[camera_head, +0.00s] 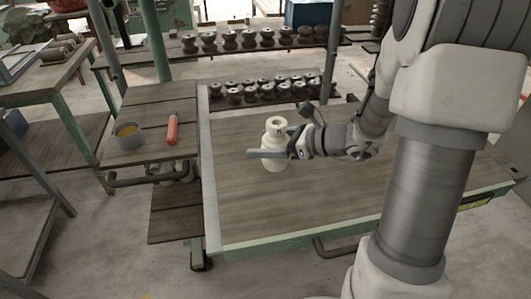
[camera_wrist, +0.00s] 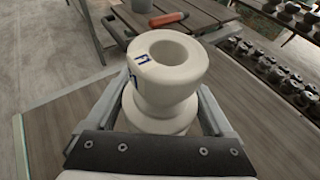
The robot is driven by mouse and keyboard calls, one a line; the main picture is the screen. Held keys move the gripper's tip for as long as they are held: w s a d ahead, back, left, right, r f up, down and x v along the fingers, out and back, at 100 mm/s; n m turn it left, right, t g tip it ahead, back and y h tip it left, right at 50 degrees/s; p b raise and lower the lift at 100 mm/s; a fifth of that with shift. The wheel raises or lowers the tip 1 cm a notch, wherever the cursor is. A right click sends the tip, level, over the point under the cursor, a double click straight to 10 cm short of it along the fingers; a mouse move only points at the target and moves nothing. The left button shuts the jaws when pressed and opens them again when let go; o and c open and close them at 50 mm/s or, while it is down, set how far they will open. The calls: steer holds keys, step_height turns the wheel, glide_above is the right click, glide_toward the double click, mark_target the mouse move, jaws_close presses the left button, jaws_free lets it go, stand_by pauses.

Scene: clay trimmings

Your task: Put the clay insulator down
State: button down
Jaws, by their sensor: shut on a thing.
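The clay insulator (camera_head: 273,160) is a cream, spool-shaped piece with a round hole in its top and a small dark blue mark. It is upright at the left part of the wooden table top (camera_head: 340,205). In the wrist view the insulator (camera_wrist: 163,75) stands between the two grey fingers of my gripper (camera_wrist: 160,115), which are shut around its lower part. In the head view my gripper (camera_head: 275,153) reaches it from the right. I cannot tell whether its base touches the table, as the gripper hides part of it.
Racks of dark insulators (camera_head: 262,90) stand behind. The table's front and middle are clear.

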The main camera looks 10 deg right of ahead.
steer(key=shift+f+b, duration=0.3)
steer(key=shift+f, duration=1.2)
steer(key=shift+f, duration=0.1)
steer(key=shift+f, duration=0.15)
jaws_free()
steer(key=shift+r, duration=0.3)
steer(key=p+v, duration=0.2)
steer(key=v, duration=1)
steer(key=shift+f, duration=0.1)
